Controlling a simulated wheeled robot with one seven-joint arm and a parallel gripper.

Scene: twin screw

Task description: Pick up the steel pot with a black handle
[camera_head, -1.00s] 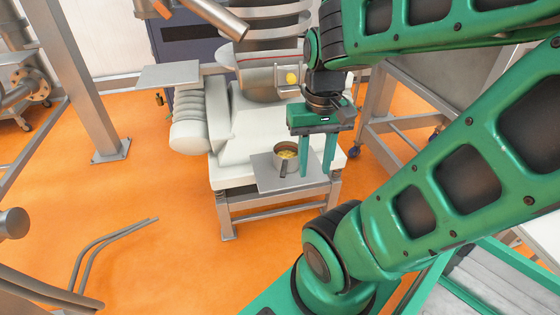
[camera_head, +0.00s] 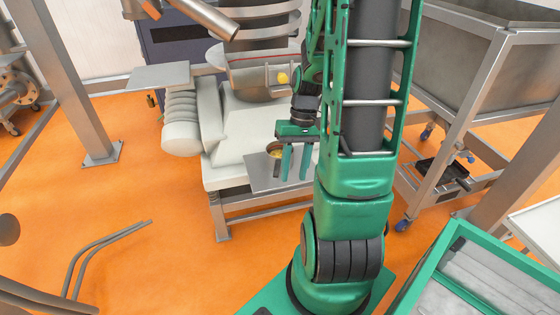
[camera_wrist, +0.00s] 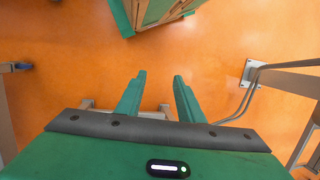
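The steel pot (camera_head: 271,150) stands on a small metal shelf (camera_head: 262,177) at the front of the white machine in the head view. Only a part of its rim and yellowish inside shows; my gripper hides most of it and its black handle. My green gripper (camera_head: 296,178) points down over the shelf, in front of or beside the pot; the exact gap cannot be told. In the wrist view my gripper (camera_wrist: 159,78) has its two fingers apart with nothing between them. The pot does not show in the wrist view.
The white machine (camera_head: 235,130) rises behind the shelf, with a yellow knob (camera_head: 283,78) above. A steel hopper frame (camera_head: 470,90) stands at right and a green-rimmed bin (camera_head: 470,270) at front right. Bent pipes (camera_head: 100,250) stand at left on open orange floor.

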